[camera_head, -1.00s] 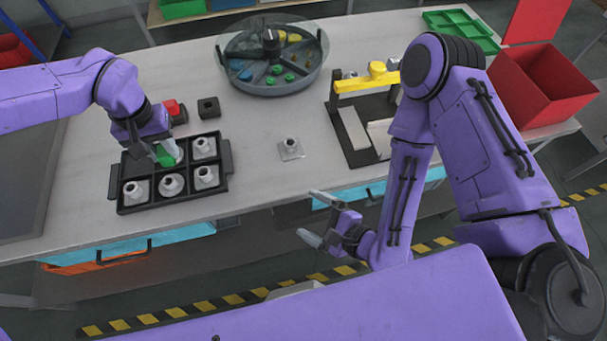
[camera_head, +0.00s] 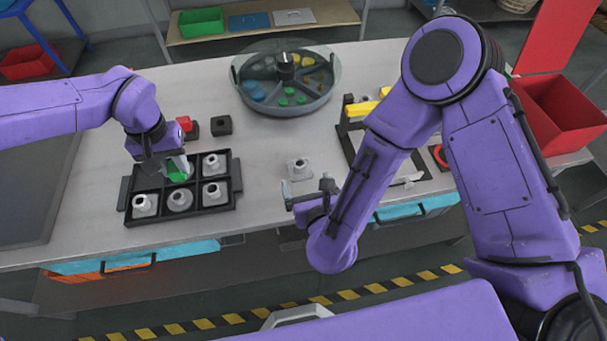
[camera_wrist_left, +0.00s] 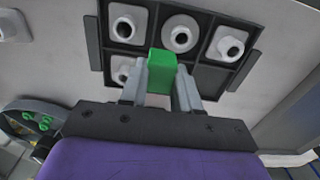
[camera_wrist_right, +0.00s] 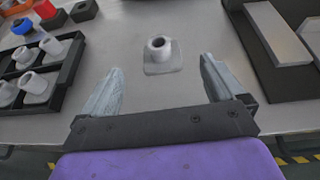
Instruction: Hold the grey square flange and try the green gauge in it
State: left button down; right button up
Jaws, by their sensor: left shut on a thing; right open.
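The grey square flange (camera_head: 299,168) stands alone on the bench, its tube pointing up. In the right wrist view the flange (camera_wrist_right: 162,55) lies beyond and between the fingertips. My right gripper (camera_head: 309,196) is open and empty, at the bench's front edge just short of the flange and apart from it. My left gripper (camera_wrist_left: 160,85) is shut on the green gauge (camera_wrist_left: 162,70), a green block at its top; the gauge (camera_head: 178,171) is over the black tray in the head view. Whether the gauge's lower end touches the tray is hidden.
The black compartment tray (camera_head: 188,218) holds several grey flanges. A black block (camera_head: 221,125) and a red item (camera_head: 185,124) stand behind it. A round divided bin (camera_head: 284,95) is at the back, a red box (camera_head: 560,115) at right. The bench between tray and fixture is mostly clear.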

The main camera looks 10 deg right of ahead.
aim_at(301, 171)
jog(key=x, duration=0.7)
jog(key=shift+f, duration=0.1)
jog(key=c, duration=1.2)
